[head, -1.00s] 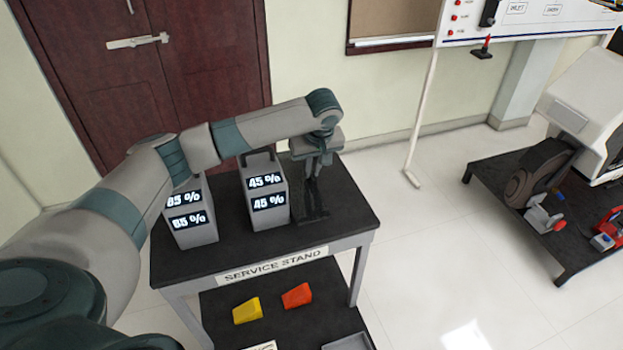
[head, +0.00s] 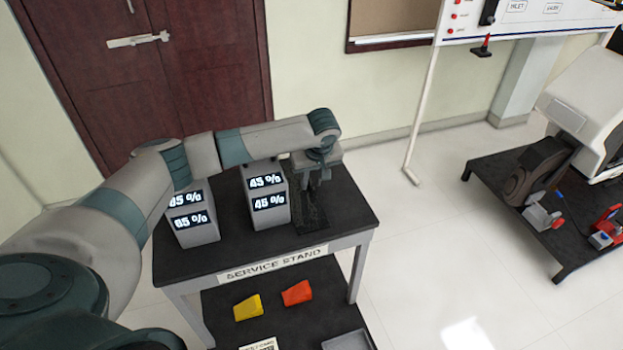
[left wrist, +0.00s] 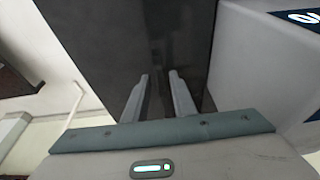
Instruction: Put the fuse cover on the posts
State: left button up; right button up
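I cannot make out the fuse cover or the posts for sure. My left gripper (head: 317,200) points down over the back right of the service stand's top (head: 350,205). In the left wrist view its two fingers (left wrist: 159,76) stand apart, with a dark surface beyond and between them. A dark, flat, textured patch (head: 312,219) lies on the stand under the fingers. Whether it is a separate part is unclear. I see nothing clearly held. My right gripper is not in view.
Two grey boxes with percent displays (head: 269,222) stand left of the gripper, one very close. A yellow block (head: 248,307) and an orange block (head: 297,293) lie on the lower shelf. A dark platform (head: 560,265) with a chassis rig stands at right. Floor between is clear.

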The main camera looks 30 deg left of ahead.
pick_arm(q)
jog(key=shift+r, duration=0.15)
jog(key=shift+d+r, duration=0.15)
jog(key=shift+r, duration=0.4)
jog(key=b+v, duration=0.2)
jog(key=v, duration=0.9)
jog(key=shift+o, duration=0.5)
jog(key=shift+s, duration=0.1)
